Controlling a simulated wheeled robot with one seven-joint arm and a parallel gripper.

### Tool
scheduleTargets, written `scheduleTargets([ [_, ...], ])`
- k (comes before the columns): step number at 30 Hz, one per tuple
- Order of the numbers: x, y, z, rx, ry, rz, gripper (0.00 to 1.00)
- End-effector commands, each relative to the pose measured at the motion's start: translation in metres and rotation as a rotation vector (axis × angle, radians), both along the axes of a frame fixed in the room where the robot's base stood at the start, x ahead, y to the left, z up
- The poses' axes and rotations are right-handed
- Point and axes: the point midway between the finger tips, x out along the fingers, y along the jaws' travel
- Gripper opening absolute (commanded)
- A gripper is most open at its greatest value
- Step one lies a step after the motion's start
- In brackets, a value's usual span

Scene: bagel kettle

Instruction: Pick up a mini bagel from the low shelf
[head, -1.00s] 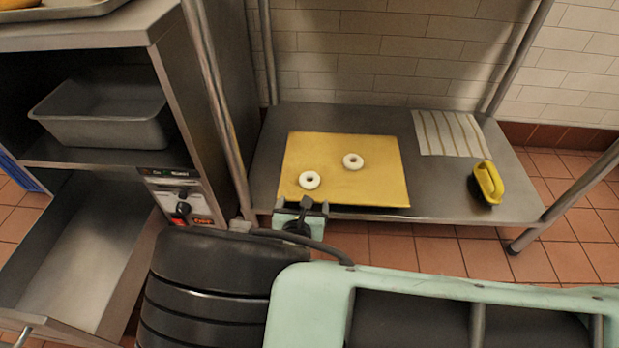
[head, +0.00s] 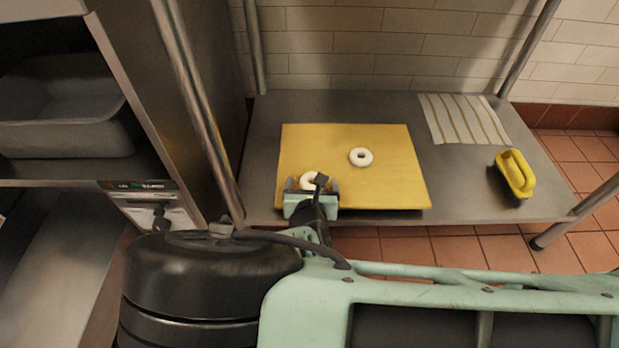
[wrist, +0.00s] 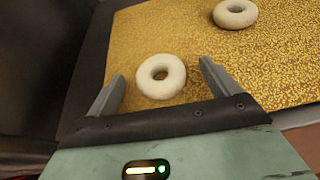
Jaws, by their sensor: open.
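Two pale ring-shaped mini bagels lie on a yellow board on the low metal shelf. The nearer bagel (head: 309,180) is partly hidden behind my gripper (head: 312,184) in the head view. In the wrist view this bagel (wrist: 161,76) lies ahead of and between the two fingers of my gripper (wrist: 166,88), which are open and hold nothing. I cannot tell whether a finger touches it. The other bagel (head: 360,157) lies farther back and right on the board, and it also shows at the top right of the wrist view (wrist: 235,13).
The yellow board (head: 400,185) covers the left-middle of the shelf (head: 470,200). A striped cloth (head: 463,119) and a yellow-handled brush (head: 515,174) lie to the right. A metal post (head: 196,110) and a cabinet holding a grey pan (head: 65,135) stand left.

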Motion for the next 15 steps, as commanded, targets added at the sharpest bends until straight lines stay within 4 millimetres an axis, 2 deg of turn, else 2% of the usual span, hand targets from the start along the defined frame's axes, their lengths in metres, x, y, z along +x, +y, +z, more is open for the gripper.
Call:
scheduleTargets([
  [8, -0.0002, -0.0008, -0.0005, 0.001, 0.0, 0.001, 0.88],
  [13, -0.0001, -0.0008, -0.0005, 0.0, 0.0, 0.001, 0.43],
  [15, -0.0001, -0.0008, -0.0006, 0.0, 0.0, 0.001, 0.4],
])
